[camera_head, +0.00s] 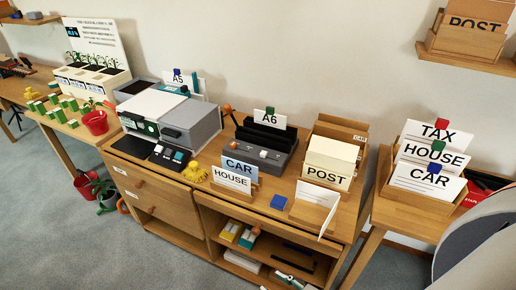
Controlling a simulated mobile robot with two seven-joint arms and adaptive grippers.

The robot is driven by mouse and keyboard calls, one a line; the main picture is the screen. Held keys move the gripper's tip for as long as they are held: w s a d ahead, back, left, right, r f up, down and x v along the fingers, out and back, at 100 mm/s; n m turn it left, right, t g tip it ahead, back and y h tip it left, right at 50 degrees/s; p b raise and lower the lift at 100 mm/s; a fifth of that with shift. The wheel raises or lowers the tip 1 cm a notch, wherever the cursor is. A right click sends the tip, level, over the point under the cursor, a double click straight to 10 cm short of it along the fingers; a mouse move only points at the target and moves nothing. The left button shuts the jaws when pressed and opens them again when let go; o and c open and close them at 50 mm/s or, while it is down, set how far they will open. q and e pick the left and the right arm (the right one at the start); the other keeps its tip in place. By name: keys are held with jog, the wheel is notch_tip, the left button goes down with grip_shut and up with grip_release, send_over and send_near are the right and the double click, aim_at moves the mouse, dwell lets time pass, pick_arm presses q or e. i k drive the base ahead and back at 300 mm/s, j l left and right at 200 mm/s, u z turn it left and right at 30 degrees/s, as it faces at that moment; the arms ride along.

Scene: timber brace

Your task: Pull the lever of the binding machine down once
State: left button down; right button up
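The binding machine (278,158) appears to be the dark grey and black device in the middle of the wooden desk. A lever with an orange-brown ball knob (228,108) stands up at its left side, tilted a little. Neither of my grippers can be made out in the head view. A large grey rounded part at the lower right seems to be mine.
A grey and white machine (190,124) stands left of the lever, with a yellow object (195,173) in front. CAR and HOUSE cards (232,183) stand before the binding machine.

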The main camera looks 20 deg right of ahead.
aim_at(227, 108)
jog(key=i+j+z, duration=0.2)
jog(key=j+z, duration=0.2)
jog(key=i+j+z, duration=0.1)
jog(key=j+z, duration=0.25)
jog(key=j, duration=0.2)
jog(key=i+j+z, duration=0.1)
jog(key=j+z, duration=0.3)
jog(key=j, duration=0.1)
